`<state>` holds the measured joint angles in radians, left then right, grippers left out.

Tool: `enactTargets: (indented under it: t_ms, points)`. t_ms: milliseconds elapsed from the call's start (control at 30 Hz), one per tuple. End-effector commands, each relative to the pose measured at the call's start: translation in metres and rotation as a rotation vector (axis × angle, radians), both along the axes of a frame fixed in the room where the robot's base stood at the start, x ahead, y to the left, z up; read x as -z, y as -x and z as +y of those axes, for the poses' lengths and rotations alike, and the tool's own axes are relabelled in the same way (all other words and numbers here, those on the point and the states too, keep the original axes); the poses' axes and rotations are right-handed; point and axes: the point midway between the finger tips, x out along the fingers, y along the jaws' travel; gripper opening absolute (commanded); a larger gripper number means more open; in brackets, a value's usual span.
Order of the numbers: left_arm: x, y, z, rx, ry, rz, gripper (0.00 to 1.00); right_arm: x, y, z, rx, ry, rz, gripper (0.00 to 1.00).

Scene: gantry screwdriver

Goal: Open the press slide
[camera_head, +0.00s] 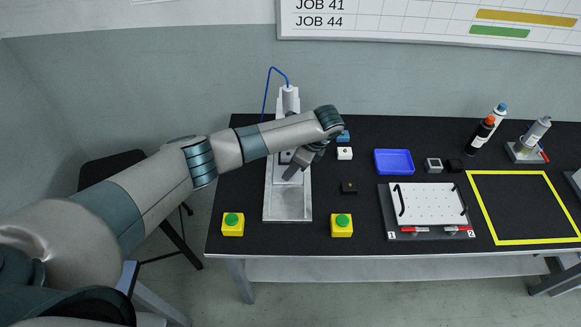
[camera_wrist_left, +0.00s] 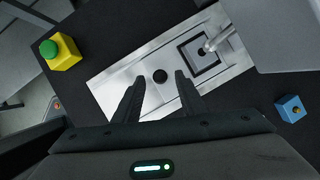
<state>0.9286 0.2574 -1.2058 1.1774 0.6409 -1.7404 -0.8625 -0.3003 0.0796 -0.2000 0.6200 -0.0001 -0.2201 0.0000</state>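The press (camera_head: 288,205) is a silver-grey plate with an upright column at its back, on the black table; my left arm hides part of it. In the left wrist view its metal slide plate (camera_wrist_left: 112,84) carries a round black knob (camera_wrist_left: 160,76). A square dark-edged nest (camera_wrist_left: 203,55) lies beside the knob, under a metal spindle. My left gripper (camera_head: 296,168) is over the press, pointing down. Its fingers (camera_wrist_left: 159,88) are open and apart, with the knob showing between the tips; I cannot tell how far above it they are. My right gripper is out of view.
Yellow boxes with green buttons (camera_head: 232,224) (camera_head: 342,226) stand at the table's front, either side of the press. A blue hose rises behind.

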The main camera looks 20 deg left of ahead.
Motion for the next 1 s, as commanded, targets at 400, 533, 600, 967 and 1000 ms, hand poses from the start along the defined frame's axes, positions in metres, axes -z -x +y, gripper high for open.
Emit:
enactTargets:
  t_ms: [400,533,600,967,1000]
  points:
    - [0.016,-0.001,0.006,0.000,0.000,-0.001,0.38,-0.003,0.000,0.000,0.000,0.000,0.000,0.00]
    - [0.016,-0.001,0.006,0.000,0.000,-0.001,0.38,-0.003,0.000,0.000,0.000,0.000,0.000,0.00]
    - [0.016,-0.001,0.006,0.000,0.000,-0.001,0.21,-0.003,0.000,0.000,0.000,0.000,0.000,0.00]
    - [0.015,0.000,0.006,0.001,0.000,0.000,0.00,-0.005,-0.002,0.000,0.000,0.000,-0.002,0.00]
    - [0.015,0.000,0.006,0.001,0.000,0.000,0.00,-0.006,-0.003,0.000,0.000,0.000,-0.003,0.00]
